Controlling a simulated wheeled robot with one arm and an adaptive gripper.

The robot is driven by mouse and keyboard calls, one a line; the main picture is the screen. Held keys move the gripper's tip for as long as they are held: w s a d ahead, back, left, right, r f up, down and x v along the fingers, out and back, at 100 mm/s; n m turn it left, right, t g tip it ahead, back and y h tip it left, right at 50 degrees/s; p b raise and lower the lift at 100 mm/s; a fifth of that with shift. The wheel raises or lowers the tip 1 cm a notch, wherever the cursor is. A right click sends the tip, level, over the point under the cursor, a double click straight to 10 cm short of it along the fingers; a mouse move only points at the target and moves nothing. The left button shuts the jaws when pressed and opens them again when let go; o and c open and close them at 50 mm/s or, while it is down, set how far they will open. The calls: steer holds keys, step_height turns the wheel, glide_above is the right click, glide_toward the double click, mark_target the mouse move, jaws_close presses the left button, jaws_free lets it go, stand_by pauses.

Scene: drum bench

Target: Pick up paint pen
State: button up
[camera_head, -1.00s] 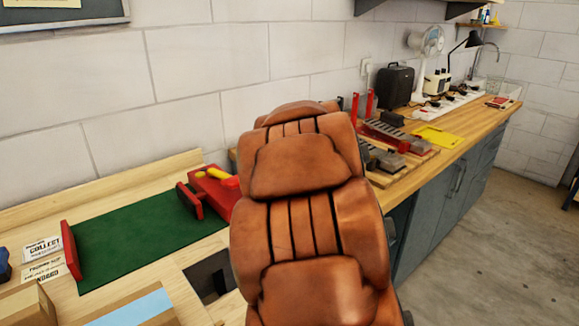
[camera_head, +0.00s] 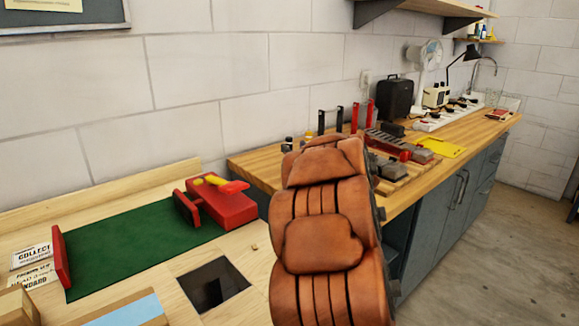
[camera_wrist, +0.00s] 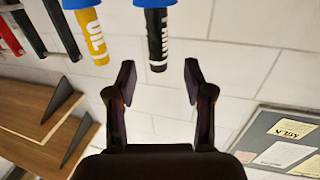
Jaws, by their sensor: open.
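In the upside-down wrist view, a black pen (camera_wrist: 157,38) with pale lettering that looks like "PAINT" stands with its lower end in or against a blue part at the picture's top edge. A yellow pen (camera_wrist: 92,36) with a label that looks like "OIL" stands just left of it, also at a blue part. My gripper (camera_wrist: 158,72) is open and empty. The black pen lines up with the gap between its fingers, its free end near the fingertips; contact does not show. In the head view, my orange arm hides the gripper.
Dark and red rods (camera_wrist: 30,30) stand left of the pens. A wooden shelf (camera_wrist: 35,105) and a notice board (camera_wrist: 280,140) are on the wall. In the head view, a red clamp block (camera_head: 222,203), a green mat (camera_head: 130,243) and a dark opening (camera_head: 212,284) lie on the near bench.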

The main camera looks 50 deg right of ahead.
mark_target(291, 144)
steer(key=shift+x, duration=2.5)
steer(key=shift+s+d, duration=0.1)
steer(key=shift+d, duration=0.05)
steer(key=shift+c, duration=0.2)
steer(key=c, duration=0.8)
